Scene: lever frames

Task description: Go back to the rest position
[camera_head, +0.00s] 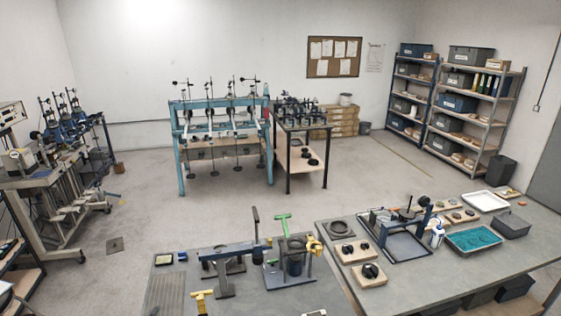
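Neither of my grippers can be made out in the head view. The near bench (260,305) holds a grey-blue bar on a post (226,270). Beside it is a dark frame (290,278) with a dark cylinder. An upright dark handle (256,222), a green T-shaped handle (283,224) and a yellow part (314,246) rise around this frame. Another yellow part (201,299) is at the front left of the bench. A small pale object (315,312) is cut off by the bottom edge, and I cannot tell what it is.
The right bench (415,285) carries a metal frame (404,244), wooden blocks with black knobs (369,274), a white bottle (437,234) and a teal tray (473,239). A blue rack (222,145) and shelves (474,105) stand behind. Open floor (370,180) lies between.

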